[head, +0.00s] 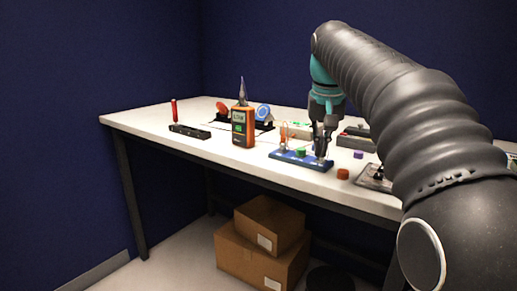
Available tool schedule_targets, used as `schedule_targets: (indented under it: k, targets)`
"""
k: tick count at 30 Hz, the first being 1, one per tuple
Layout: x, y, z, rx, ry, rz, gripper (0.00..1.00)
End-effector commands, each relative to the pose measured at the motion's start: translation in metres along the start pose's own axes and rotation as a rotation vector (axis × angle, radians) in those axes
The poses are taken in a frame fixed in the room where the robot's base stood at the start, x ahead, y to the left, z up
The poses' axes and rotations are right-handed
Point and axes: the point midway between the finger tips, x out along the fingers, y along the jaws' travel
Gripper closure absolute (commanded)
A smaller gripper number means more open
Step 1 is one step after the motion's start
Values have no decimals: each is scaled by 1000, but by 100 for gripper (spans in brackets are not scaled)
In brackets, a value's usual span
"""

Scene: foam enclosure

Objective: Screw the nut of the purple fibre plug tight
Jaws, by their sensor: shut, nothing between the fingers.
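My gripper (322,150) points down over the right end of a blue block (288,161) on the white table. Its fingers are shut, and I see nothing held in them. The fingers hide part of the block's right end. A green piece (300,153) sits on the block beside the fingers. A small purple piece (358,155) lies on the table to the right of my gripper, apart from it. I cannot tell whether it is the plug, its nut or a cap. No nut can be made out at this size.
An orange handheld meter (243,127) stands left of the block. A small brown-orange piece (343,174) lies near the front edge. A black rack (190,131) and a red tool (174,111) are at the left. Cardboard boxes (262,250) stand under the table (225,160).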

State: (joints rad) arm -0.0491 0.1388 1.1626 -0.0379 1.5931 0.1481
Motion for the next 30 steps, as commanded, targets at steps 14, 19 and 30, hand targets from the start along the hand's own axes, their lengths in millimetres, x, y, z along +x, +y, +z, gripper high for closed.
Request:
schedule_targets:
  k: [14, 19, 30]
  targets:
    - [-46, 0, -12, 0, 2, 0, 100]
    - [-50, 0, -13, 0, 0, 0, 100]
    - [-50, 2, -2, -4, 9, -2, 100]
